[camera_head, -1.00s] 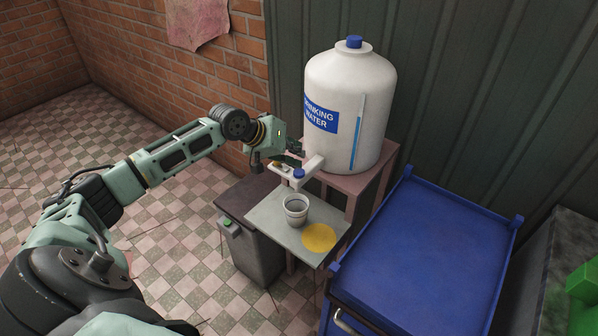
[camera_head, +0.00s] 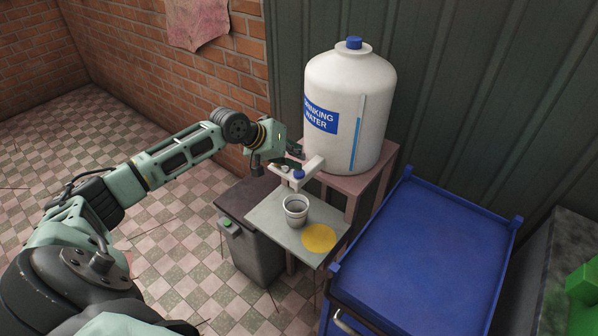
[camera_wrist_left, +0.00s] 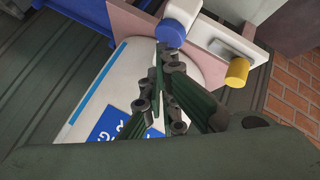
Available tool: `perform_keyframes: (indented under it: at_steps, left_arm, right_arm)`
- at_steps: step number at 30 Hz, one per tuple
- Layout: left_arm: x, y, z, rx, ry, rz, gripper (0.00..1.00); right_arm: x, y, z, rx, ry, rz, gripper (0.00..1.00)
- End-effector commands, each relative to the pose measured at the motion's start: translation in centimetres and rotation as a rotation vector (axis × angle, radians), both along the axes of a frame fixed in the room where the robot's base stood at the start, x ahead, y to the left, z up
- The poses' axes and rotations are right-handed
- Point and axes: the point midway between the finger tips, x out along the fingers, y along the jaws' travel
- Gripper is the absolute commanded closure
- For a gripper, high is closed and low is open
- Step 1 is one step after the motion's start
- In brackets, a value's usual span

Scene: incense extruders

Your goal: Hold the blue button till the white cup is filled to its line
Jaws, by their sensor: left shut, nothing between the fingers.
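The blue button (camera_head: 299,174) sits on top of the white tap at the front of the water tank (camera_head: 352,100). It also shows in the left wrist view (camera_wrist_left: 171,34). The white cup (camera_head: 296,222) stands upright on the small grey shelf (camera_head: 268,220), below the tap. Its inside looks grey; I cannot make out its line or the water level. My right gripper is out of view.
A yellow disc (camera_head: 319,238) lies on the shelf beside the cup. A yellow knob (camera_wrist_left: 237,72) is beside the tap in the wrist view. A dark bin (camera_head: 250,250) stands left of the shelf, and a blue cart (camera_head: 425,250) stands to the right.

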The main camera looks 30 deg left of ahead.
Motion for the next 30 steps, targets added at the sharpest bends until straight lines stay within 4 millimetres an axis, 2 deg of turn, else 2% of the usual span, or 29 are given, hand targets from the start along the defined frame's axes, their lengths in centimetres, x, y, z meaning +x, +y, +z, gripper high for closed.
perform_keyframes:
  at_steps: [30]
  left_arm:
    - [0.02, 0.02, -0.91, 0.0, -0.001, 0.001, 1.0]
  right_arm:
    - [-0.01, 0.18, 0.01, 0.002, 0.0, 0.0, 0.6]
